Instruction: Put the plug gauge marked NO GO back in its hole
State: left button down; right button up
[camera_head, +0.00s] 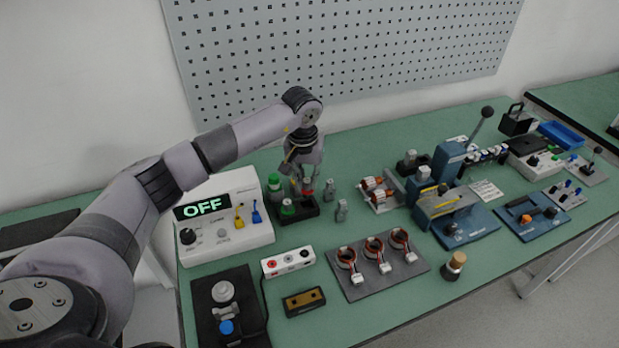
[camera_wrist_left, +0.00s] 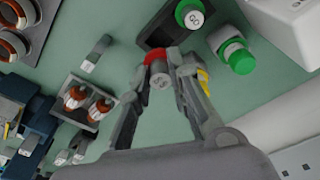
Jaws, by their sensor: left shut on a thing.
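The plug gauge with the red band (camera_wrist_left: 156,56) is between the fingers of my left gripper (camera_wrist_left: 161,76), which is shut on it. Its grey end faces the wrist camera; the lettering there is too small to read surely. In the head view, the red band (camera_head: 307,186) shows just below my left gripper (camera_head: 304,176), at the back right of the black holder (camera_head: 312,212). I cannot tell whether the gauge's lower end is in a hole or above it. A green gauge marked GO (camera_wrist_left: 191,15) stands in the holder. My right gripper is not in view.
A green-capped thing (camera_wrist_left: 235,55) stands beside the holder, near the white tester showing OFF (camera_head: 228,238). Small grey pieces (camera_head: 341,210) stand right of the holder. A tray of coils (camera_head: 350,291) lies in front.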

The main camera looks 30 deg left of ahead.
aim_at(307, 190)
pick_arm(q)
jog(key=shift+f+b, duration=0.4)
jog(key=shift+f, duration=0.8)
jog(key=shift+f+b, duration=0.25)
jog(key=shift+b, duration=0.15)
jog(key=shift+f+b, duration=0.2)
jog(key=shift+b, duration=0.15)
jog(key=shift+f+b, duration=0.45)
jog(key=shift+b, duration=0.1)
dwell(0.3)
jog(key=shift+f+b, duration=0.35)
jog(key=shift+b, duration=0.05)
jog(key=shift+f+b, duration=0.45)
jog(key=shift+b, duration=0.05)
